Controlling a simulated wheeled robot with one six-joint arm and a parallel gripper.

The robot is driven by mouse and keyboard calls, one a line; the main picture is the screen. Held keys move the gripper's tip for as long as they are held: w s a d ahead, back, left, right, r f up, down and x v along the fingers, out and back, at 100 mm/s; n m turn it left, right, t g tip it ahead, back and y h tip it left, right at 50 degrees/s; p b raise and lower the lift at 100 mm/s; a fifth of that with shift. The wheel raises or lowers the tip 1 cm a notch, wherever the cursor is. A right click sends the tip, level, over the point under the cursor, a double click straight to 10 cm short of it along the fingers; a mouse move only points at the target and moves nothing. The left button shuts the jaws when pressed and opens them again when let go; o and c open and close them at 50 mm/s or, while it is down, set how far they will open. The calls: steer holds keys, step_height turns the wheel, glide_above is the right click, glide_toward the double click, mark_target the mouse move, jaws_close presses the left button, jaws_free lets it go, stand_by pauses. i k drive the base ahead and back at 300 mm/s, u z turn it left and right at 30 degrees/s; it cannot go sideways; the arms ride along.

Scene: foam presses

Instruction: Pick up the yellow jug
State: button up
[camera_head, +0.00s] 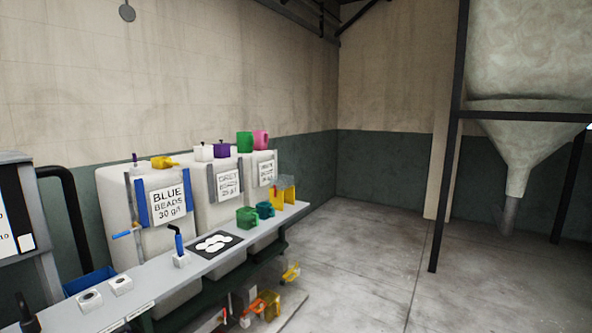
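A yellow jug-like vessel (162,162) with a handle or spout pointing right lies on top of the white bin labelled "BLUE BEADS 30 g/l" (129,188). A yellow-orange item (285,190) stands at the far end of the grey bench; its exact shape is too small to tell. More yellow-orange items (268,304) and (290,272) sit low down, below the bench. My gripper is not in view.
The grey bench (222,267) runs in front of the bins and bears a green jug (247,218), a teal jug (265,210) and a black mat (232,238) with white discs. Purple, green and pink vessels stand on the other bins. The floor (370,260) at right is clear, before a hopper (522,150).

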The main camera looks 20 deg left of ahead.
mark_target(273, 310)
steer(key=z, duration=0.05)
steer(key=i, duration=0.95)
steer(key=u, duration=0.9)
steer(key=i, duration=0.9)
steer(key=u, duration=0.85)
